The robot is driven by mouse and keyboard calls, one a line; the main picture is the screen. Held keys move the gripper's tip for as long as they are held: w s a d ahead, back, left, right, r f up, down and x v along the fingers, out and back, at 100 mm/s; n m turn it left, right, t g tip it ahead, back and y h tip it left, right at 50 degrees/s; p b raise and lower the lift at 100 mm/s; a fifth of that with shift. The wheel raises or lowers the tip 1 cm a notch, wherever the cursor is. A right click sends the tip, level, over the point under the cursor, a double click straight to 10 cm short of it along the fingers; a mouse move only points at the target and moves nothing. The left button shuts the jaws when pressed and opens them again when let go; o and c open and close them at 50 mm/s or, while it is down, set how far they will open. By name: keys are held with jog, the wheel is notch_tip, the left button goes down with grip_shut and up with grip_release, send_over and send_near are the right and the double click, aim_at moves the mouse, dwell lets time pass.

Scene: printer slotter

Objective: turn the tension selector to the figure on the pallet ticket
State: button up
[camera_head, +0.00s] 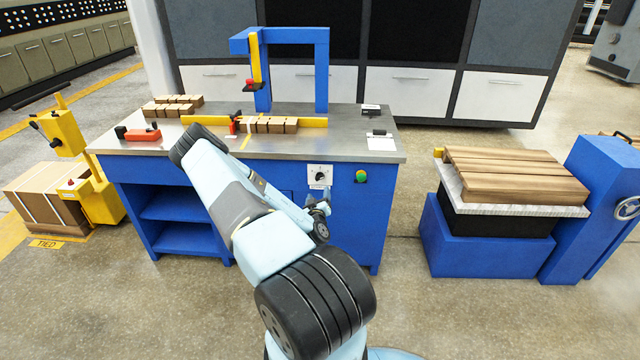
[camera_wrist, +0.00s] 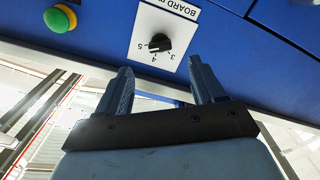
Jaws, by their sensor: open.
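My gripper (camera_head: 318,207) is in front of the blue bench, by a white dial plate (camera_head: 320,176). In the wrist view my gripper (camera_wrist: 160,66) is open and empty, and its fingertips are just short of the plate. The plate carries a black knob (camera_wrist: 159,43), figures 3, 4 and 5 and a partly cut-off heading starting "BOARD". I cannot tell which figure the knob points to, or whether this is the tension selector. I cannot make out a readable pallet ticket. A white sheet (camera_head: 381,143) lies on the bench, its print too small to read.
A green button (camera_head: 361,176) sits right of the plate. The bench top (camera_head: 345,145) bears wooden blocks (camera_head: 270,125) and a blue frame (camera_head: 321,70). A yellow machine (camera_head: 100,190) and a strapped carton (camera_head: 45,200), with a "TIED" floor sign, stand left. A plank stack (camera_head: 515,175) stands right.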

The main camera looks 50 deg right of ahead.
aim_at(320, 177)
jog(key=x, duration=0.9)
jog(key=shift+w+d, duration=0.15)
jog(key=shift+d, duration=0.05)
jog(key=c, duration=1.1)
